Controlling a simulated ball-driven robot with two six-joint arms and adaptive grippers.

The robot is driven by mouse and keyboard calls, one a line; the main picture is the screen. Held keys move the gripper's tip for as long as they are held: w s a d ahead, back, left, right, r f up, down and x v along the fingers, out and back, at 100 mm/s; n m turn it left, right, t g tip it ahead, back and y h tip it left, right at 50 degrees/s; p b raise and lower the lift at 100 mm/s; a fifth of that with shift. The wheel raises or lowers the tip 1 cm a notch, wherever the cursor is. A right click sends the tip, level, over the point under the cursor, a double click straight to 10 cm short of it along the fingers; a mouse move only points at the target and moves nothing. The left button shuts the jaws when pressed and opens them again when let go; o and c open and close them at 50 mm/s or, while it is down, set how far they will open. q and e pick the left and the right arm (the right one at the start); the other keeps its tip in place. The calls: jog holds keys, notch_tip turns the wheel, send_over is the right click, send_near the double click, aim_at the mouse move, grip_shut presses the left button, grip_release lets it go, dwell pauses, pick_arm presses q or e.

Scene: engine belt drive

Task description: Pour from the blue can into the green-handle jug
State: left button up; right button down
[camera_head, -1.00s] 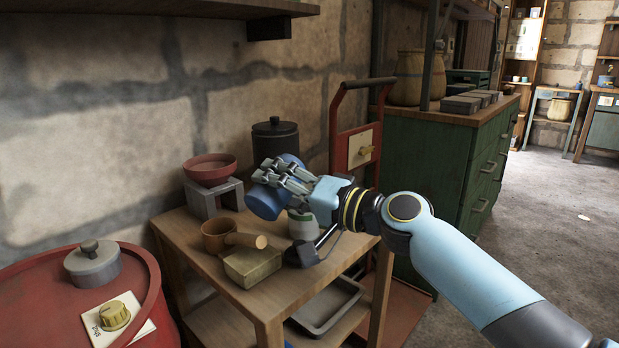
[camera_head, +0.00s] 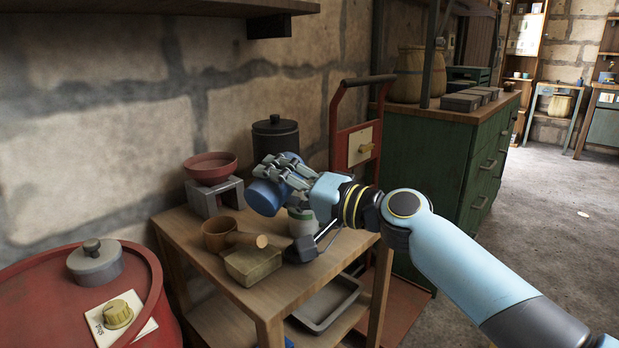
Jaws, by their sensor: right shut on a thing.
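My right gripper (camera_head: 280,174) is shut on the blue can (camera_head: 266,197) and holds it above the small wooden table. The can is strongly tilted, with one round end toward the lower left. A pale grey-green vessel (camera_head: 302,222) stands on the table below and to the right of the can, partly behind my gripper. It may be the green-handle jug, but no handle shows clearly. I cannot see any liquid leaving the can. My left gripper is not in view.
A brown wooden-handled pot (camera_head: 217,235) and a khaki block (camera_head: 252,264) sit at the front of the wooden table (camera_head: 285,297). A red bowl (camera_head: 210,167) rests on a grey stand (camera_head: 204,199). A dark lidded canister (camera_head: 275,138) stands behind. A red drum (camera_head: 60,310) is at left.

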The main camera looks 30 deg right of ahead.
jog(key=shift+r+m+p, duration=0.25)
jog(key=shift+m+p, duration=0.05)
jog(key=shift+m, duration=0.1)
jog(key=shift+w+d+r+m+p, duration=0.35)
jog(key=shift+d+m+p, duration=0.2)
jog(key=shift+m, duration=0.25)
dwell(1.6)
